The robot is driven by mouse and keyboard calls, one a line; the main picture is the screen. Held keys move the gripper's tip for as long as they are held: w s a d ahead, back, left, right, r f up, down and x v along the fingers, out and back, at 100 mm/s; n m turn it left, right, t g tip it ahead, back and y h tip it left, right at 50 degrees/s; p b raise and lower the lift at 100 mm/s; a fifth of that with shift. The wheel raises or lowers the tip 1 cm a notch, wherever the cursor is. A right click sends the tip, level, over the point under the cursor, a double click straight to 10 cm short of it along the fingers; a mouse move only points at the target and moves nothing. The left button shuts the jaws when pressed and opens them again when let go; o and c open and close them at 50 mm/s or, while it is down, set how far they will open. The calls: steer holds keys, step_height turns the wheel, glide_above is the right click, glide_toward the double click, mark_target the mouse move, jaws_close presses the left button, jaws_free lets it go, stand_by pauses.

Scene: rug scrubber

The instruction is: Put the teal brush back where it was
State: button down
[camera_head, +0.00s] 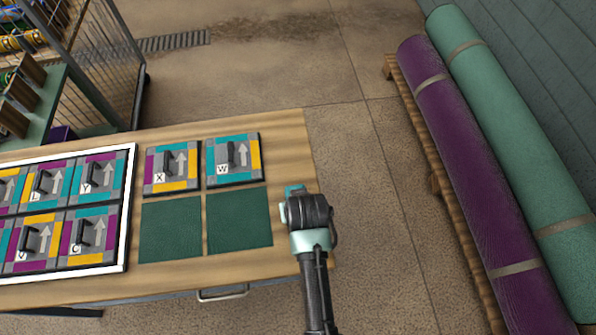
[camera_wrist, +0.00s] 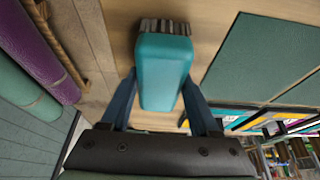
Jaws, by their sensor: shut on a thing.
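The teal brush (camera_wrist: 163,72) is between the two fingers of my gripper (camera_wrist: 160,92) in the wrist view, with its grey bristles at the far end, against the wooden table top. In the head view my gripper (camera_head: 290,208) is at the right edge of the wooden table (camera_head: 285,150), and a small teal part of the brush (camera_head: 294,190) shows beyond it. The rest of the brush is hidden by my gripper there. I cannot tell whether the bristles touch the wood.
Two dark green squares (camera_head: 240,218) lie left of my gripper. Tiles marked X (camera_head: 172,167) and W (camera_head: 233,159) lie behind them. A white-framed board (camera_head: 131,190) holds several lettered tiles. Rolled purple (camera_head: 480,190) and green (camera_head: 520,130) rugs lie on a pallet at right, across bare floor.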

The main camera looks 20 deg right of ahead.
steer(key=shift+c, duration=0.6)
jaws_free()
steer(key=shift+f, duration=0.15)
steer(key=p+v, duration=0.1)
steer(key=v, duration=1.1)
steer(key=shift+r, duration=0.2)
